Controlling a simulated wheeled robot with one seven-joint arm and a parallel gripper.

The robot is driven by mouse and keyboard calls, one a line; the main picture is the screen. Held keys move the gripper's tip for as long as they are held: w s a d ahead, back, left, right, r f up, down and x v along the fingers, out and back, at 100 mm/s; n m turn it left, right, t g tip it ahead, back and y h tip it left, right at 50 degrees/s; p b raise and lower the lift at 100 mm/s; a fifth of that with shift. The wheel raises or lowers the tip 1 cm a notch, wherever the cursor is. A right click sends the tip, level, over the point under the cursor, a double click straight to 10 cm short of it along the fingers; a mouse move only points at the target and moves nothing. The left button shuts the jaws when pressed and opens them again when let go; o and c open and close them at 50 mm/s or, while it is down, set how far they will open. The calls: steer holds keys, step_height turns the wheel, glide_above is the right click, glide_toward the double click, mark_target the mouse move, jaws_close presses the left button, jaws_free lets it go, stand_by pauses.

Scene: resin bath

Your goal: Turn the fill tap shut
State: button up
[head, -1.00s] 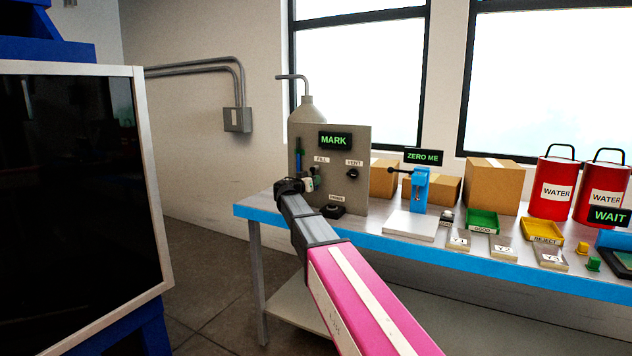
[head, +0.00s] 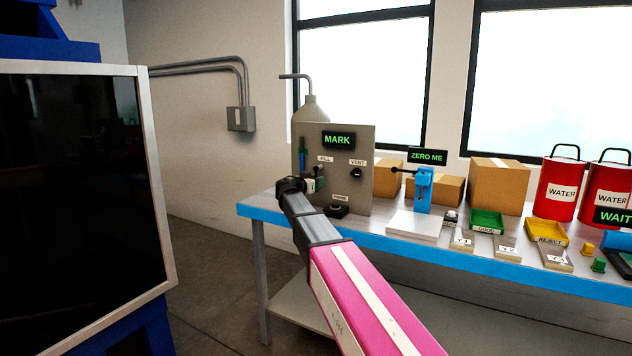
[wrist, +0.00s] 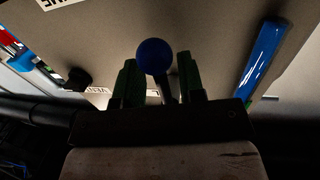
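The fill tap (head: 318,182) is on the grey panel (head: 358,195) under the FILL label (head: 325,159); my gripper mostly hides it in the head view. In the wrist view a lever with a round blue knob (wrist: 154,56) stands between my two green fingers. My gripper (wrist: 160,85) is open, with one finger on each side of the lever and a gap visible beside it. In the head view my gripper (head: 305,187) is at the panel's lower left, close against the tap. Finger contact with the lever cannot be made out.
A blue-filled tube (wrist: 264,55) runs beside the right finger. The black vent knob (head: 356,173) and a MARK display (head: 338,140) are on the panel. A blue stand (head: 424,190), trays and red water cans (head: 560,190) stand on the bench to the right.

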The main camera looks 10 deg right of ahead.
steer(key=shift+a+r, duration=0.1)
steer(key=shift+r, duration=0.05)
steer(key=shift+s+a, duration=0.1)
steer(key=v, duration=1)
steer(key=shift+s, duration=0.2)
steer(key=shift+a, duration=0.1)
